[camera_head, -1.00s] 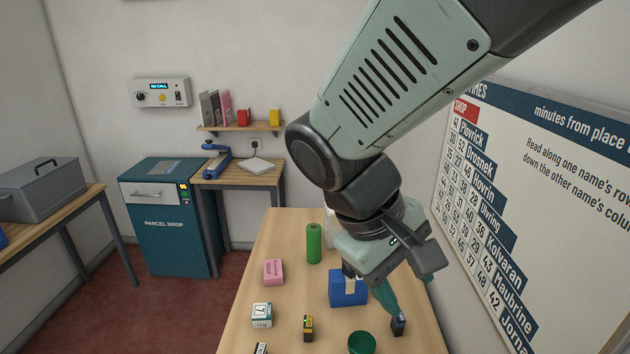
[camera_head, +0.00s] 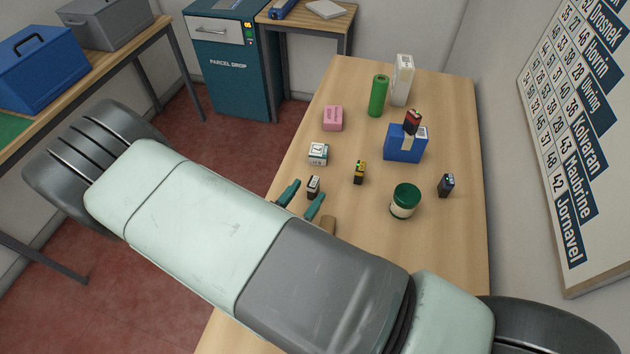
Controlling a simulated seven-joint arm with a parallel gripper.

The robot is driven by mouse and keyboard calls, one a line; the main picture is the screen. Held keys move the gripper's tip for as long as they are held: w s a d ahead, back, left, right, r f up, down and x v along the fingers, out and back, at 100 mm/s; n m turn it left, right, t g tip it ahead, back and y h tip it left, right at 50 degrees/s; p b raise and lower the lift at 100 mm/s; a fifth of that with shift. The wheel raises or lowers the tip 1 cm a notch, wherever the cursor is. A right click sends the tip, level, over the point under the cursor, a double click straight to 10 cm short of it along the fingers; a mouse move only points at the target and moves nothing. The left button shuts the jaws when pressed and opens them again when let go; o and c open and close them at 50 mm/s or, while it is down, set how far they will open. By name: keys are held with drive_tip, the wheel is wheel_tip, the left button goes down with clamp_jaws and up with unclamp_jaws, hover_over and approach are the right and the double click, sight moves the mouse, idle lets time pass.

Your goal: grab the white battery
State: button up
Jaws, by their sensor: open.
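A small upright block with a white face and dark sides (camera_head: 313,187), which looks like the white battery, stands on the counter (camera_head: 343,90) near its left edge. My gripper (camera_head: 302,200) is open, with its two teal fingertips just in front of the block, one on the left and one on the right. I cannot tell whether the block is between the fingers or just beyond them. The rest of the gripper is hidden behind my arm.
A yellow-black battery (camera_head: 360,172) and a white box (camera_head: 318,153) stand nearby. Further off are a green-lidded jar (camera_head: 405,201), a dark battery (camera_head: 446,186), a blue box (camera_head: 404,146) with a red-black battery (camera_head: 412,122), a pink block (camera_head: 333,118) and a green cylinder (camera_head: 378,96).

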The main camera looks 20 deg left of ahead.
sight(313, 189)
drive_tip(key=f+n+y, duration=0.1)
drive_tip(key=s+f+y, duration=0.1)
drive_tip(key=a+f+n, duration=0.1)
drive_tip(key=shift+s+a+f+n+t+y, duration=0.1)
drive_tip(key=shift+s+n+t+y, duration=0.2)
drive_tip(key=shift+y, duration=0.1)
drive_tip(key=shift+w+f, duration=0.1)
drive_tip(key=shift+f, duration=0.15)
drive_tip(key=w, duration=0.7)
drive_tip(key=w+d, duration=0.1)
drive_tip(key=w, duration=0.2)
drive_tip(key=shift+w, duration=0.2)
clamp_jaws()
